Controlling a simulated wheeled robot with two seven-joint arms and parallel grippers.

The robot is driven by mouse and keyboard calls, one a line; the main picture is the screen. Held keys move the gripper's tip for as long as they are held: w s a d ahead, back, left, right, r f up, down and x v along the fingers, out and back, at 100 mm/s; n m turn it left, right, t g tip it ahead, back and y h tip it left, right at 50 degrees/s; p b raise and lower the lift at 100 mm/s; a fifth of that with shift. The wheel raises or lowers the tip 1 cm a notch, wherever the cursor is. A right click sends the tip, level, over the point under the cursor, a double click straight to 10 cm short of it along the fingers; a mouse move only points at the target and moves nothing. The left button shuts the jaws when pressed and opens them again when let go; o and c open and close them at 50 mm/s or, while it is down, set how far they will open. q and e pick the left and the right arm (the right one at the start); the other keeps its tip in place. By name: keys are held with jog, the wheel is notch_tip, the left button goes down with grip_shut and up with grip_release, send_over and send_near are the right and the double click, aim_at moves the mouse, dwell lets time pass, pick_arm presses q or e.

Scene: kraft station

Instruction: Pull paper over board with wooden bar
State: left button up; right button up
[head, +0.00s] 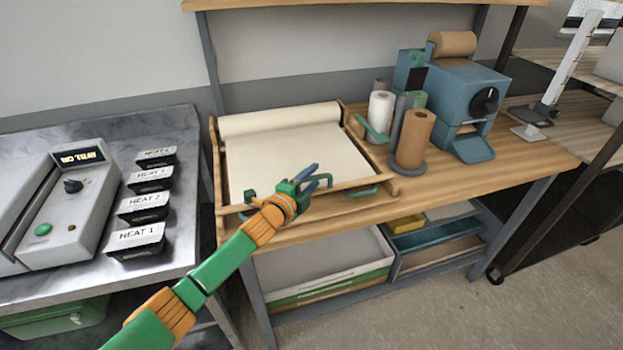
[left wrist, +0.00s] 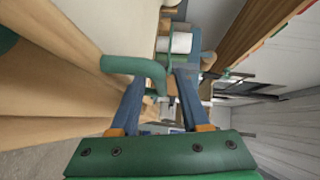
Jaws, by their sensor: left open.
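The cream paper (head: 290,155) runs from a roll (head: 280,119) at the back over the board inside a wooden frame (head: 220,170). A wooden bar (head: 345,185) lies across the front of the paper, with green handles (head: 363,191) near its ends. My left gripper (head: 322,174) is open and empty over the front part of the board, close to the bar. In the left wrist view a green handle (left wrist: 125,64) is near my open fingers (left wrist: 163,80), its bent end seen between them. Whether they touch it is unclear. My right gripper is out of view.
Right of the frame stand a white roll (head: 381,112), a brown roll (head: 415,138) and a blue machine (head: 455,90). A steel table (head: 180,225) with labelled black trays (head: 137,238) is on the left. The bench front right (head: 480,180) is clear.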

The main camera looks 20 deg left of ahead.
pick_arm(q)
jog(key=v, duration=0.7)
dwell(0.4)
